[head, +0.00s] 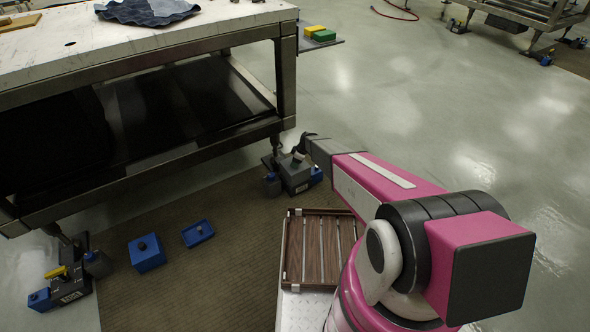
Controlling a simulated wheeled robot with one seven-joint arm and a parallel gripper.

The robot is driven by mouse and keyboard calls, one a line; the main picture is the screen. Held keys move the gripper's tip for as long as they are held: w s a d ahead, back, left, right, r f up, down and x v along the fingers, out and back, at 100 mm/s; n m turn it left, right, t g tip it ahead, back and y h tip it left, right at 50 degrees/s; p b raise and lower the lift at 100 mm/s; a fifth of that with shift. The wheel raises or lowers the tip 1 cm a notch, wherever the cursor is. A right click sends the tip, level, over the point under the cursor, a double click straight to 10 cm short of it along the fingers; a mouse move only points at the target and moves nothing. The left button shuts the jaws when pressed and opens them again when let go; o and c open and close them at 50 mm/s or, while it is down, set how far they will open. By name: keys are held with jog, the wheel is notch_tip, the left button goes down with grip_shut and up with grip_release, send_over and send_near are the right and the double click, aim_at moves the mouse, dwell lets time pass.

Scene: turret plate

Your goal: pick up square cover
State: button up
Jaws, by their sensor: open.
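A blue square block-like piece with a dark round knob on top (147,257) lies on the brown mat. To its right lies a flatter blue rectangular piece (199,239) with a rim and a small dark knob. I cannot tell for sure which one is the square cover; the first has the squarer top. My gripper (306,142) is at the end of my pink arm, seen small and from behind near the table's right leg. It is open, and no object shows in it. It is well to the right of both blue pieces and apart from them.
A worktable (140,48) with a dark lower shelf stands at left. Its castor feet (293,172) reach onto the mat (200,290). A slatted wooden tray (318,240) is beside my arm. Yellow and green blocks (323,35) sit on a side shelf. Open floor lies at right.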

grip_shut()
